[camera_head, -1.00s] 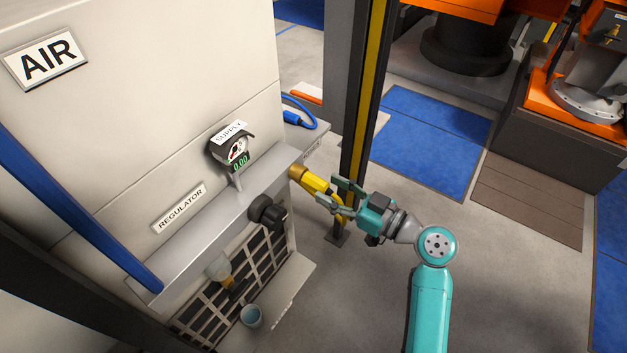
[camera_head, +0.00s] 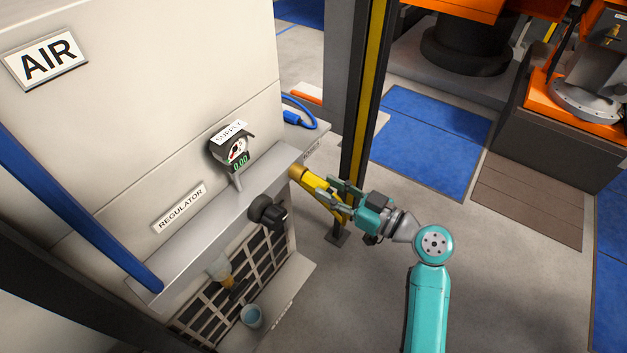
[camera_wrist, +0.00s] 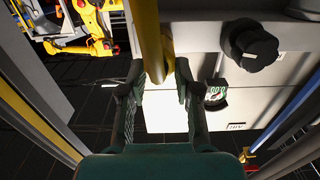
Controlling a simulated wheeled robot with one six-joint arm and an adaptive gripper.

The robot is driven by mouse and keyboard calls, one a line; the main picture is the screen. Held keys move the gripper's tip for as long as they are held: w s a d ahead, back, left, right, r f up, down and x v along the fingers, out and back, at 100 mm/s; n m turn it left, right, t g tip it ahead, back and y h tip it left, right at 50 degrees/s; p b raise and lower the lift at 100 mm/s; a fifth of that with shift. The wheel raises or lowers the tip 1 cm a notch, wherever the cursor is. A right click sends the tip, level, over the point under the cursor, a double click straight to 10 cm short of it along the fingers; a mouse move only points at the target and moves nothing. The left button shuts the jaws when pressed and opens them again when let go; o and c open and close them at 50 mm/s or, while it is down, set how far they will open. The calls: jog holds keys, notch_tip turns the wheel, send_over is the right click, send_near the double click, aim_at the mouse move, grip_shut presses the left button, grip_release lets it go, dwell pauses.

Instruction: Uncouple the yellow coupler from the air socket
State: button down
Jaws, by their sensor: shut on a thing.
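The yellow coupler (camera_head: 317,185) sits at the right end of the grey supply rail, pointing down and right. A brass-coloured end (camera_head: 297,172) shows where it meets the rail; I cannot tell how much of this is the air socket. My gripper (camera_head: 336,194) is shut on the yellow coupler from the right. In the wrist view, the yellow coupler (camera_wrist: 168,58) runs between my two dark green fingers, with a yellow hose (camera_wrist: 148,25) beside it. The exact contact is partly hidden by the fingers.
A black regulator knob (camera_head: 268,212) sticks out of the rail just left of the coupler. A gauge (camera_head: 236,152) above reads 0.00. A black-and-yellow post (camera_head: 366,110) stands close behind my gripper. A blue connector (camera_head: 293,118) lies behind the rail.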

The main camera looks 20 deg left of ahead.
jog(key=shift+s+d, duration=0.2)
jog(key=shift+d, duration=0.45)
jog(key=v, duration=0.4)
jog(key=shift+d, duration=0.1)
dwell(0.8)
jog(key=s+d+r, duration=0.2)
jog(key=d+r, duration=0.1)
jog(key=d, duration=0.2)
jog(key=shift+d, duration=0.3)
dwell(0.4)
